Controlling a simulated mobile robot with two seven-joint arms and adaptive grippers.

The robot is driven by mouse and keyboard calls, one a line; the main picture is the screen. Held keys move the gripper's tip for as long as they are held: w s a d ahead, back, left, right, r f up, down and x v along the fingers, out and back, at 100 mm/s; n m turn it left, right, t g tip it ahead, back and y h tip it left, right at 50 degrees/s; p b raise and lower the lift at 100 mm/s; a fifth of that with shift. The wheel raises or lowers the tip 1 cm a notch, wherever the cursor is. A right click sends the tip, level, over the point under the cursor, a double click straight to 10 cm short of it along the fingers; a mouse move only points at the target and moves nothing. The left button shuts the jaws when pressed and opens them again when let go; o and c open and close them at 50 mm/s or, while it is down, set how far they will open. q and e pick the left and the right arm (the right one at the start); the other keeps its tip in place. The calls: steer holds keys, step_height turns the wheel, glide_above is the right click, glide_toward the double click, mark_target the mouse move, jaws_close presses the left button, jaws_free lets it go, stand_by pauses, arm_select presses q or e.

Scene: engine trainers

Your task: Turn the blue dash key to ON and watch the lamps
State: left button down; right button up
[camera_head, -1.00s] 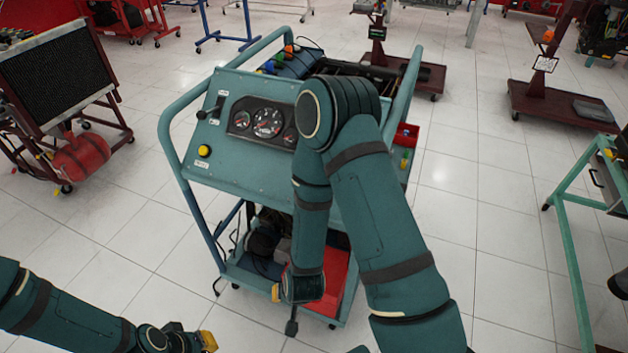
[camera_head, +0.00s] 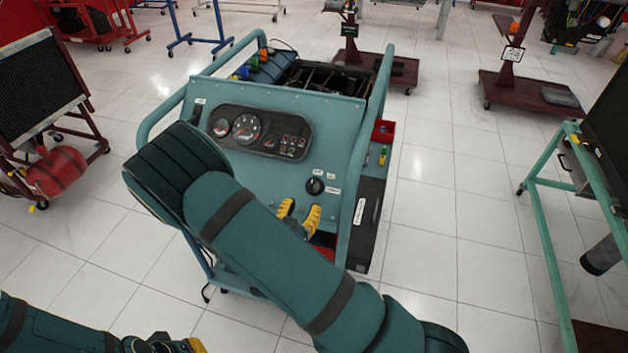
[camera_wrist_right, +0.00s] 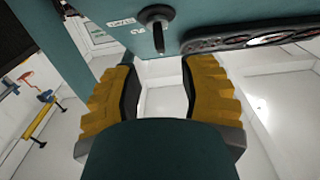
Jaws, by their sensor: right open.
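The teal dash panel (camera_head: 186,108) slopes on a wheeled engine cart. Its black cluster (camera_head: 260,131) holds round gauges and small lamps at the right; I cannot tell if any are lit. A dark round key switch (camera_head: 315,186) with white labels sits lower right; no blue shows on it. My right gripper (camera_head: 300,213) is open and empty just below the switch, apparently apart from it. In the right wrist view, its yellow fingers (camera_wrist_right: 160,95) are spread, with a dark stemmed knob (camera_wrist_right: 156,17) beyond them. My left gripper (camera_head: 178,347) is cut off at the bottom edge.
The cart's tubular side rail (camera_head: 366,150) runs close to the right of the switch. My right arm covers the panel's lower left. A red fire-coloured tank (camera_head: 58,172) stands at left and a green-framed stand (camera_head: 548,230) at right. Tiled floor between is clear.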

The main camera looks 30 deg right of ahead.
mark_target(314, 181)
steer(key=x, duration=1)
steer(key=shift+a, duration=0.1)
jaws_close()
